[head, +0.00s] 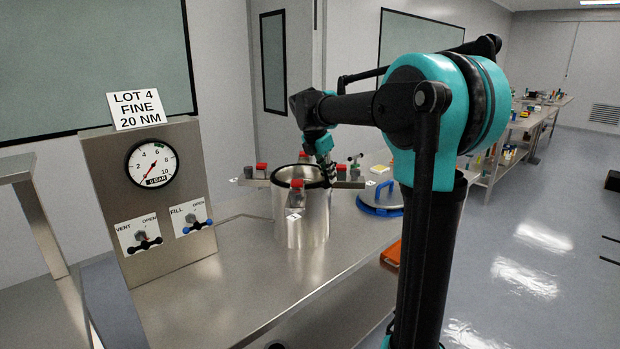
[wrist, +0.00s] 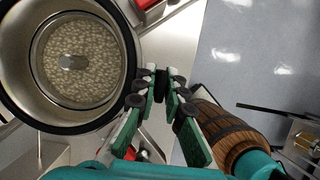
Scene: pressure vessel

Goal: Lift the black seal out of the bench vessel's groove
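The steel bench vessel (head: 300,222) stands open on the bench. The black seal (head: 283,178) runs around its top rim and appears seated there. In the wrist view the seal (wrist: 126,32) is a thick black ring at left, around the vessel's inner wall and a pale, pebbled bottom. My gripper (head: 326,172) points down at the rim's right side. In the wrist view my gripper (wrist: 160,82) has its green fingers apart, just right of the ring. A dark piece shows between the fingertips; I cannot tell whether it touches them. The fingers' contact with the seal is unclear.
Red-topped clamps (head: 297,185) surround the vessel. A gauge panel (head: 160,200) with two valves stands left. An orange tray (head: 391,254) sits near the bench's right edge.

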